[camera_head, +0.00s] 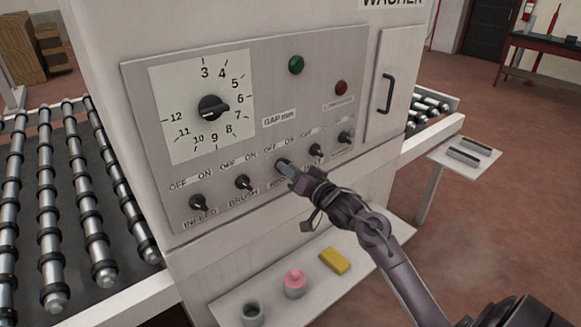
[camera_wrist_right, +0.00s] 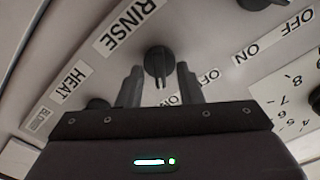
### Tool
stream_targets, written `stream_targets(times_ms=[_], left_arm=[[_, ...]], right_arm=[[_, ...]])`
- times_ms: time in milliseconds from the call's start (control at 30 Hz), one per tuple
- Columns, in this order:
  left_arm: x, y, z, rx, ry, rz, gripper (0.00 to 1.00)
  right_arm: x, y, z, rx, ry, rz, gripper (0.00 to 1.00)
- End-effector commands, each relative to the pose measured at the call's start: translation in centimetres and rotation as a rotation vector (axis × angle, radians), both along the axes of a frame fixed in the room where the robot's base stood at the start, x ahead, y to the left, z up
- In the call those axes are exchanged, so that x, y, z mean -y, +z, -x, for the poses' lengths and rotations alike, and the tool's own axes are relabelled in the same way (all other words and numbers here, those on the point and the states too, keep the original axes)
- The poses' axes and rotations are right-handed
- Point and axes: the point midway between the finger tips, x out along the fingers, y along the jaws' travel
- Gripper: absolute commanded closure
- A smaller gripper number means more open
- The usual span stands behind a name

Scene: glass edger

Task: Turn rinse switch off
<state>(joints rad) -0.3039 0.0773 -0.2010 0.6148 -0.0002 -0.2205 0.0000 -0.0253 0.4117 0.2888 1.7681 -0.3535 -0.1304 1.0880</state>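The rinse switch (camera_wrist_right: 157,60) is a dark rotary knob on the grey panel, beside the RINSE label in the right wrist view. My right gripper (camera_wrist_right: 158,88) has its two fingers apart, one on each side of the knob's lower part. I cannot tell whether either finger touches it. I cannot tell for sure which way the knob points. My left gripper is not in view.
Neighbouring switches are brush (camera_head: 243,182) and infeed (camera_head: 198,202) to the left, and heat (camera_head: 316,150) to the right. A gap dial (camera_head: 212,107), green button (camera_head: 296,65) and red button (camera_head: 341,88) sit above.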

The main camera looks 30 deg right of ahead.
Motion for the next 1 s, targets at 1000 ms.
stream_targets(times_ms=[1000], left_arm=[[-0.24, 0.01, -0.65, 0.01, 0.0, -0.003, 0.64]], right_arm=[[-0.01, -0.09, -0.3, 0.004, -0.001, 0.059, 1.0]])
